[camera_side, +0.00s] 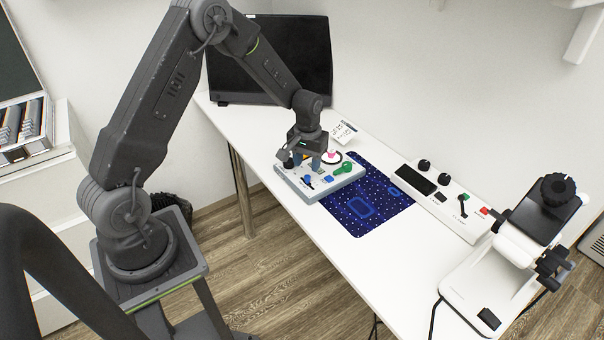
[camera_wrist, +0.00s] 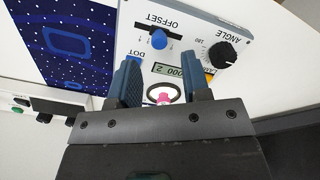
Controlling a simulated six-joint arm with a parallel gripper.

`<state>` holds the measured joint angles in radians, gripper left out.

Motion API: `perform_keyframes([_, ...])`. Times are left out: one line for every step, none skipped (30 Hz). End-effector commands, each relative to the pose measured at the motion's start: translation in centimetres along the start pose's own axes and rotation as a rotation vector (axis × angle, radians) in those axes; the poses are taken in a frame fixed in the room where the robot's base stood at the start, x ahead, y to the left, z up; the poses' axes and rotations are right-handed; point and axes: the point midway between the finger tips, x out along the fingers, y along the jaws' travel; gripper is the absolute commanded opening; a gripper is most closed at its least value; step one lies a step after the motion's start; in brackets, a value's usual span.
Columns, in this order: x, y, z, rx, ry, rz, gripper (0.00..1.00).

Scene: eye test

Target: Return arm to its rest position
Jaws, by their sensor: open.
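My gripper (camera_side: 308,163) is low over the white control box (camera_side: 349,176) on the table. In the wrist view its two blue fingers (camera_wrist: 160,72) are apart, with no object held between them. Beyond and between them, the box's panel (camera_wrist: 203,31) shows a small display, a pink button (camera_wrist: 164,96) and a dark ring (camera_wrist: 150,89). Whether the fingers touch the panel cannot be told. The fingers hide part of the panel. My arm is stretched out from its base over the table.
A dark blue dotted mat (camera_side: 382,213) lies right of the box. A black monitor (camera_side: 237,62) stands behind. A long control panel (camera_side: 447,214) and a microscope-like device (camera_side: 535,222) stand farther right. The table's front strip is clear.

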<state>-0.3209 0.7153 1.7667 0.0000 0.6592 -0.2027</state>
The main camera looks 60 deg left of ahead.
Motion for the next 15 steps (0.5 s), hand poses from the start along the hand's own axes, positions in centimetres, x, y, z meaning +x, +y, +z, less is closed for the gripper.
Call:
perform_keyframes([-0.1,0.0,0.0,0.000,0.000,0.000,0.44])
perform_keyframes([-0.1,0.0,0.0,0.000,0.000,0.000,0.44])
perform_keyframes([-0.1,0.0,0.0,0.000,-0.001,0.000,0.44])
perform_keyframes([-0.1,0.0,0.0,0.000,-0.001,0.000,0.44])
perform_keyframes([-0.1,0.0,0.0,0.000,-0.001,0.000,0.44])
perform_keyframes([-0.1,0.0,0.0,0.000,-0.001,0.000,0.44])
perform_keyframes([-0.1,0.0,0.0,0.000,-0.001,0.000,0.44])
perform_keyframes([-0.1,0.0,0.0,0.000,-0.001,0.000,0.44])
perform_keyframes([-0.2,0.0,0.0,0.001,0.000,0.000,0.44])
perform_keyframes([-0.4,0.1,0.1,0.003,0.003,0.001,0.44])
perform_keyframes([-0.7,0.1,0.1,0.006,0.006,0.001,0.44])
perform_keyframes([-1.4,0.3,0.3,0.013,0.012,0.003,0.44])
perform_keyframes([-2.1,0.5,0.5,0.020,0.021,0.004,0.44])
perform_keyframes([-3.0,0.7,0.7,0.029,0.030,0.006,0.44])
perform_keyframes([-4.3,1.0,1.1,0.044,0.045,0.010,0.44])
